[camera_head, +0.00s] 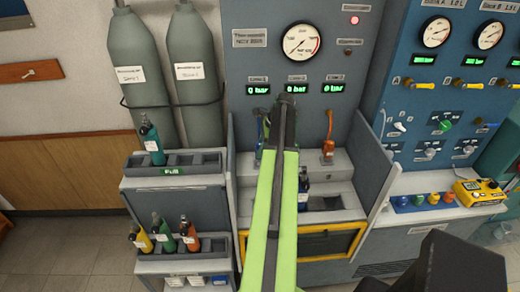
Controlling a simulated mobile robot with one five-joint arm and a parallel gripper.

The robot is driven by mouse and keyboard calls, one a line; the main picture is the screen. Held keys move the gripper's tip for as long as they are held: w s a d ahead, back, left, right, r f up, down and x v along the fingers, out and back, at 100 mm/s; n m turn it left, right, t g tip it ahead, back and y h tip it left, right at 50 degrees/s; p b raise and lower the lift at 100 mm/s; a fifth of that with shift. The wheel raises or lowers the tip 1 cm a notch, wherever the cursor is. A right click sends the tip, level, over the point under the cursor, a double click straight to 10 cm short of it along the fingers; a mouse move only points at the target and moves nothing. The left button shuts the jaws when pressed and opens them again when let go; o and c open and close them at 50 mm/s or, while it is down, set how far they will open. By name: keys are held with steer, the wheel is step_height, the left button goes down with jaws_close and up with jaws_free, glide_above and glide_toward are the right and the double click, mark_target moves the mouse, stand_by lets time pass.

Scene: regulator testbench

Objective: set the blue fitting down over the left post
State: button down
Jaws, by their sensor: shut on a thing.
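My gripper (287,101) is at the far end of my green arm, in front of the bench panel below the middle display. It is shut, but its fingers are mostly hidden by the arm. The blue fitting (262,130) shows just left of the arm, partly covered by it; it is the thing in my grip, though the contact itself is hidden. The left post is not clearly visible; the arm covers much of the bench top there, so I cannot tell the gap between fitting and post.
An orange fitting (328,150) stands at the right of the bench top. A dark blue bottle (303,192) stands in the bench well beside my arm. Grey side walls (371,165) bound the bench. A rack (187,158) with a teal bottle (152,145) stands left.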

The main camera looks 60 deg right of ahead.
steer(key=shift+f+b, duration=0.65)
steer(key=shift+f, duration=0.05)
steer(key=c, duration=0.8)
jaws_free()
steer(key=shift+c, duration=0.2)
steer(key=p+v, duration=1.6)
steer(key=v, duration=0.1)
steer(key=shift+r, duration=0.3)
